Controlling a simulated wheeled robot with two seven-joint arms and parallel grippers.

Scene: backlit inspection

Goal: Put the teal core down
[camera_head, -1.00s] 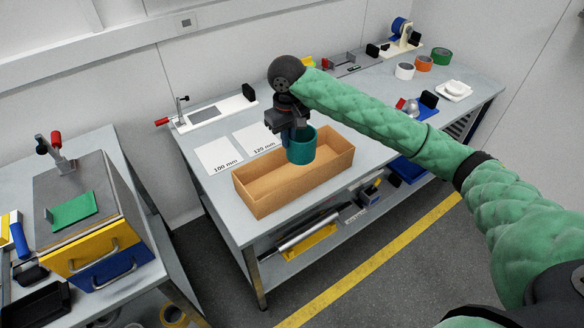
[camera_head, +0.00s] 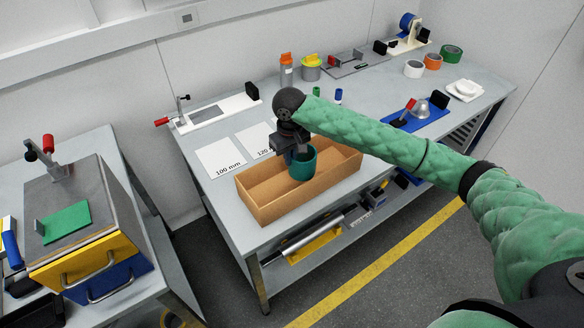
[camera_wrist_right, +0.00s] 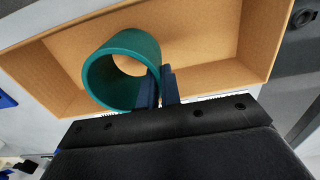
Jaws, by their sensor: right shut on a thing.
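The teal core (camera_head: 303,165) is a short hollow tube, held upright by my right gripper (camera_head: 296,156) over the open cardboard box (camera_head: 285,210). In the right wrist view my right gripper (camera_wrist_right: 160,88) is shut on the wall of the teal core (camera_wrist_right: 112,78), with one finger inside the ring and one outside. The box floor (camera_wrist_right: 195,35) shows beyond it. The core's lower part is within the box outline; I cannot tell whether it touches the floor. My left gripper is not in view.
The box stands near the table's front edge. Cards marked 100 mm (camera_head: 221,158) and 120 (camera_head: 256,140) lie behind it.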

